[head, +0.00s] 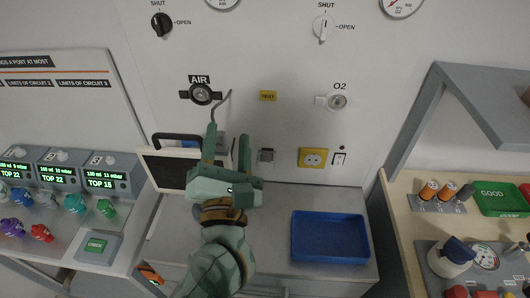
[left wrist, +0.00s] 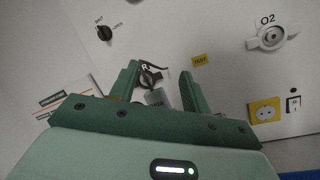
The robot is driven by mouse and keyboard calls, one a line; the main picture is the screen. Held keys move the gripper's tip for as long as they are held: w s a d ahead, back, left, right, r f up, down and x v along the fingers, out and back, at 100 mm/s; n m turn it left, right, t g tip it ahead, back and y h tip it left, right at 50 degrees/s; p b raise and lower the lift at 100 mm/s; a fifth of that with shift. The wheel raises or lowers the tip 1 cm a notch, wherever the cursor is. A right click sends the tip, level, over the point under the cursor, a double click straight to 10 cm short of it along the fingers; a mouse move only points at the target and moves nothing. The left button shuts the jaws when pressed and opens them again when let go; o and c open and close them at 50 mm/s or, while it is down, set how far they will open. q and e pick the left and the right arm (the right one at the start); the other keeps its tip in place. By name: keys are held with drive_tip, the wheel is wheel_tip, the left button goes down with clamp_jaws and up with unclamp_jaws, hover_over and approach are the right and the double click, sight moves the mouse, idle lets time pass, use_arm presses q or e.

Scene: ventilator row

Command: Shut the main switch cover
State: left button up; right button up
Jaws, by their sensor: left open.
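A small grey-blue plate (head: 220,143) shows partly between my left fingers, and a lettered grey plate (left wrist: 157,98) shows there in the left wrist view. I cannot tell whether it is the cover. My left gripper (head: 229,148) is open and empty, fingers pointing at the wall, left of the fitting. It also shows in the left wrist view (left wrist: 160,90). My right gripper is not in view.
A yellow socket (head: 313,157) and rocker switch (head: 339,158) are to the right. A dark framed panel (head: 165,170) stands left. A blue tray (head: 330,258) lies on the bench.

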use_arm(q)
wheel_tip(320, 180, down, 6)
drive_tip(key=d+n+g, duration=0.2)
drive_tip(key=n+g, duration=0.3)
drive_tip(key=n+g+h, duration=0.1)
drive_tip(key=g+h, duration=0.1)
drive_tip(key=g, duration=0.1)
approach(265, 155)
drive_tip(key=b+x, duration=0.3)
drive_tip(key=x, duration=0.6)
drive_tip(key=shift+w+f, duration=0.25)
drive_tip(key=shift+w, duration=0.35)
drive_tip(key=c, duration=1)
